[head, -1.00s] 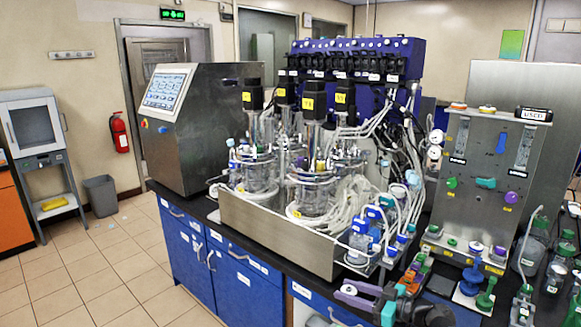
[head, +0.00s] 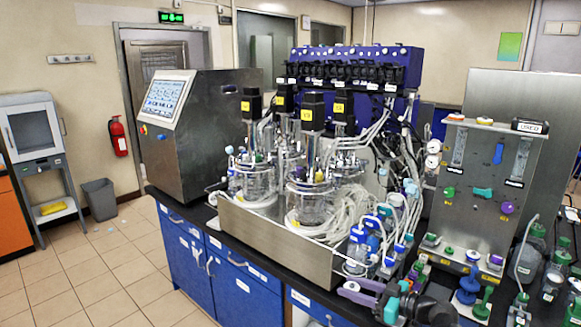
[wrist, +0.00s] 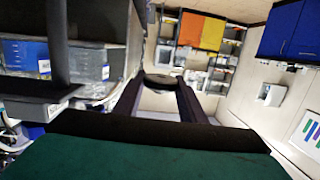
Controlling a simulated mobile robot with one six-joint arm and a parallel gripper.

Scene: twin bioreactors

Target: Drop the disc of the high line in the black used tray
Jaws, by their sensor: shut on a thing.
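My gripper (head: 350,288) is low at the front of the bench in the head view, its fingers pointing left. In the wrist view my gripper (wrist: 163,84) is shut on a dark, round, flat thing (wrist: 163,77) at its fingertips, which looks like the disc. The fingers hide part of it. The black used tray (head: 530,127), labelled USED, sits on top of the steel panel at the right of the head view, well above and to the right of my gripper. I cannot see inside it.
The steel panel (head: 483,190) carries coloured valves and two small round pieces on top. Glass reactors (head: 312,200) stand in a steel tray left of it. Bottles and fittings (head: 468,285) crowd the bench to the right.

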